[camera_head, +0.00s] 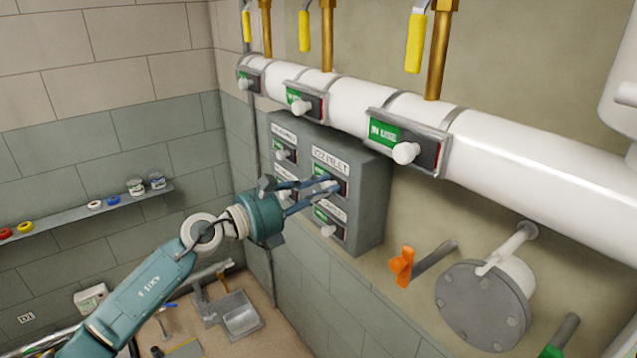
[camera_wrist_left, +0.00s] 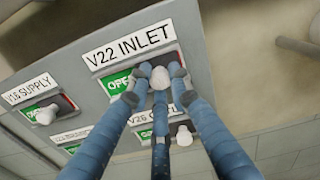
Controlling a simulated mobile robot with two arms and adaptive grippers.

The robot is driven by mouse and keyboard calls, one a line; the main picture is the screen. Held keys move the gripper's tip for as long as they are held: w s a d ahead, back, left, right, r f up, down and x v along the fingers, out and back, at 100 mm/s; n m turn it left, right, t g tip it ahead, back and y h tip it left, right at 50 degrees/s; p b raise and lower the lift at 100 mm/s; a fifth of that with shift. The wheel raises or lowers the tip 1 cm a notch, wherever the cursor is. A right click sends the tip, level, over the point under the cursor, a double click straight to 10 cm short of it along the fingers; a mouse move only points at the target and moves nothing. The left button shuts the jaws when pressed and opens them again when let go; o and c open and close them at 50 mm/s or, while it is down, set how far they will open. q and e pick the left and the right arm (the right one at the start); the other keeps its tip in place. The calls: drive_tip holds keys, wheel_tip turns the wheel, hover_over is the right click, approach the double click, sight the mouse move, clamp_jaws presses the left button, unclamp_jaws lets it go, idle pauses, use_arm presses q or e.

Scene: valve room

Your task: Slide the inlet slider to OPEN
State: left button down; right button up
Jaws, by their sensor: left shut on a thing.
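The inlet slider has a white round knob (camera_wrist_left: 160,77) under the label "V22 INLET" (camera_wrist_left: 130,45) in the left wrist view. Green with part of the word OPEN shows left of the knob, and a little red shows to its right. In the head view the inlet label (camera_head: 330,161) is on the upper right of a grey box (camera_head: 368,205). My left gripper (camera_head: 318,188) reaches in from the left and is shut on the knob, its blue fingers around it. The fingers hide part of the slider plate. My right gripper is not in view.
Other sliders with white knobs sit close by, including the V16 supply slider (camera_wrist_left: 46,114) and one below the inlet (camera_head: 328,230). A white pipe (camera_head: 535,155) with more sliders runs above. An orange handle (camera_head: 402,266) and a grey flange (camera_head: 483,305) are at lower right.

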use_arm(q)
drive_tip(key=shift+s+d+f, duration=0.1)
drive_tip(key=shift+s+f, duration=0.05)
drive_tip(key=shift+f, duration=0.2)
drive_tip(key=c, duration=1.6)
unclamp_jaws()
drive_tip(key=shift+s+d+r, duration=0.15)
drive_tip(key=shift+r, duration=0.05)
drive_tip(key=shift+o, duration=0.2)
drive_tip(key=v, duration=1.2)
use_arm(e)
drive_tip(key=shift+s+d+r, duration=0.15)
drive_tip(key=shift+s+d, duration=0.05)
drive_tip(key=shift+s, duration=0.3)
